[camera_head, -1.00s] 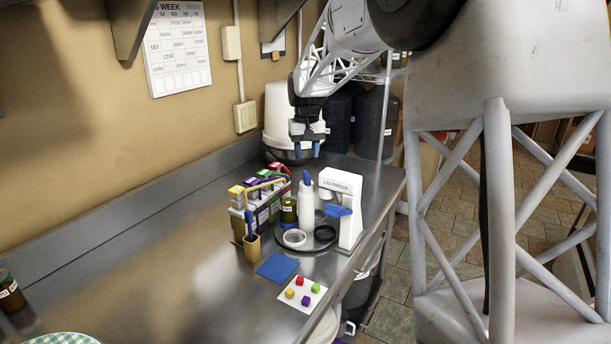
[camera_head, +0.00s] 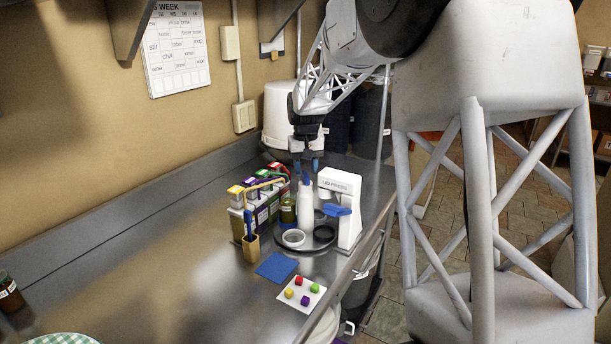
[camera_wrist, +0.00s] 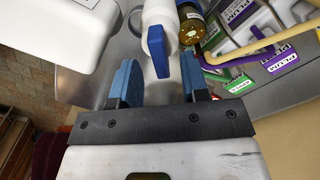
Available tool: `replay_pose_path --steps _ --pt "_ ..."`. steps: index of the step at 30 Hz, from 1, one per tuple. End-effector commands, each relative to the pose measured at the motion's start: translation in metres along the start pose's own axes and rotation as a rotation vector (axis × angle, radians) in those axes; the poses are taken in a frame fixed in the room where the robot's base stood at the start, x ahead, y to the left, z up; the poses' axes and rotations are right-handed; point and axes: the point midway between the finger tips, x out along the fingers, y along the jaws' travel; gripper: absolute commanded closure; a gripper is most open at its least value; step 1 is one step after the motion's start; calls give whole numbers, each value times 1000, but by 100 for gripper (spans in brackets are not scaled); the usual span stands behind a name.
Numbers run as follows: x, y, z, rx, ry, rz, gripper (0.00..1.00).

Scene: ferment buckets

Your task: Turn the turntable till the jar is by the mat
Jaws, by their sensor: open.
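The turntable (camera_head: 311,251) is a dark round disc on the steel counter. The jar (camera_head: 288,211), olive with a dark lid, stands at its back left; it also shows at the top of the wrist view (camera_wrist: 190,27). A white bottle (camera_head: 306,208) with a blue nozzle, a white ring (camera_head: 293,238) and a black ring (camera_head: 325,234) are also on or over the disc. The blue mat (camera_head: 276,267) lies on the counter in front of the disc. My gripper (camera_head: 306,167) is open and empty, just behind and above the bottle. In the wrist view the blue nozzle (camera_wrist: 157,48) shows ahead of its fingers (camera_wrist: 161,88).
A white lid press (camera_head: 349,215) with a blue lever stands close at the right. Labelled cartons (camera_head: 262,207) and a yellow bar crowd the left. A wooden holder (camera_head: 251,248) and a card with coloured cubes (camera_head: 302,294) stand nearer. The counter's left is mostly clear.

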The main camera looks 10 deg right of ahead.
Motion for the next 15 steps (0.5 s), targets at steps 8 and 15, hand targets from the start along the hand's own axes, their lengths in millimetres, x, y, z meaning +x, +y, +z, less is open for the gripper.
replay_pose_path --steps 8,15 --pt "24 0 0 0 0 0 58" --pt "27 0 0 0 0 0 58"
